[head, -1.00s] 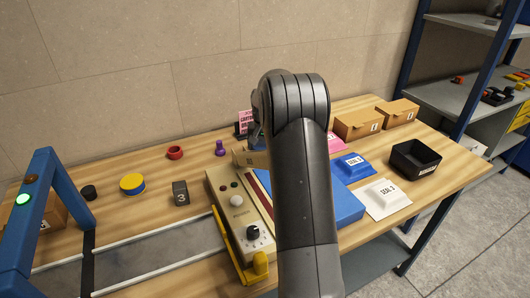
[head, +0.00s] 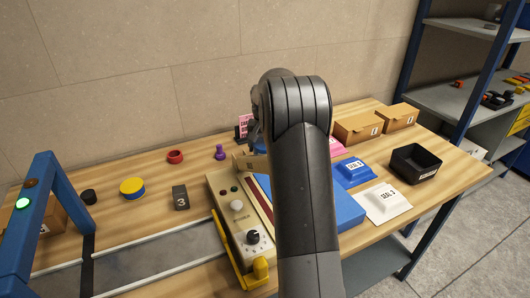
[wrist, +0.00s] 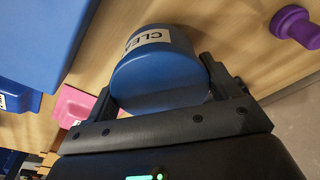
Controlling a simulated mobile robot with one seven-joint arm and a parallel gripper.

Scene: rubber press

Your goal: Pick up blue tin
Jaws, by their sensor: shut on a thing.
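The blue tin (wrist: 160,75) is a round blue can with a white label, partly readable as "CLEA". In the wrist view it sits between the two dark fingers of my gripper (wrist: 157,80), which are shut on its sides. I cannot tell for sure whether its base is clear of the table. In the head view my arm hides most of the gripper and the tin.
A purple knob-shaped piece (wrist: 295,27) stands near the tin, also in the head view (head: 221,152). A control box (head: 238,215), a blue seal pack (head: 355,171), a black bin (head: 415,163) and cardboard boxes (head: 357,128) crowd the table. A wall stands behind.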

